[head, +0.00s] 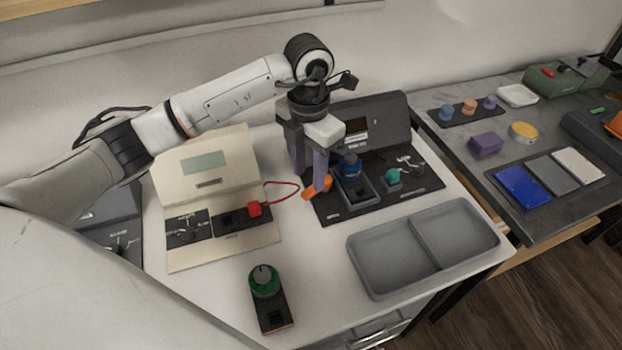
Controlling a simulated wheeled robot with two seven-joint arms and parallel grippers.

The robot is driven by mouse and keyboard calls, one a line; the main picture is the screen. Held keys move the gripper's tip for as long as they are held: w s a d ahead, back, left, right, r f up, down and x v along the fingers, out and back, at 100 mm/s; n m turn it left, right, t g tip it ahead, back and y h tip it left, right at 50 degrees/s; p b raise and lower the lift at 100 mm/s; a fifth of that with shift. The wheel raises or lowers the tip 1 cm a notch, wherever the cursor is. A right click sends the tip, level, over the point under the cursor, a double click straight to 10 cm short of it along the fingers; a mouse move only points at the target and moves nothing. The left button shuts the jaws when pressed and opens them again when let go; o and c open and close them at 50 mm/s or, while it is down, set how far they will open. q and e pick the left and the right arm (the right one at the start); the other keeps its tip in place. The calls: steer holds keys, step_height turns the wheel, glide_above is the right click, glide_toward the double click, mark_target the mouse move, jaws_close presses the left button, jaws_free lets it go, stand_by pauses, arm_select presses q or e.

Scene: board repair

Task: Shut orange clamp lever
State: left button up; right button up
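The orange clamp lever (318,189) sits at the left edge of the dark fixture (338,213), near the middle of the head view. My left gripper (309,180) points down over it from above, with two purple-grey fingers apart. The nearer fingertip is at the lever and partly covers it; I cannot tell whether they touch. Nothing shows between the fingers. The far side of the lever and its hinge are hidden. My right gripper is not in view.
A blue knob (350,166) and a teal knob (393,177) stand on the fixture, right of the gripper. A cream device (206,172) with a red plug (254,208) is left. A grey tray (376,286) and a green-topped block (270,305) are nearer.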

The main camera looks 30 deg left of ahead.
mark_target(310, 190)
arm_select(q)
step_height(310, 190, down, 4)
steer(key=shift+r, duration=0.1)
steer(key=shift+w+f, duration=0.1)
steer(key=shift+f, duration=0.3)
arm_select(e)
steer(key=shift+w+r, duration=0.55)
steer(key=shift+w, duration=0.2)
arm_select(q)
steer(key=shift+c, duration=0.4)
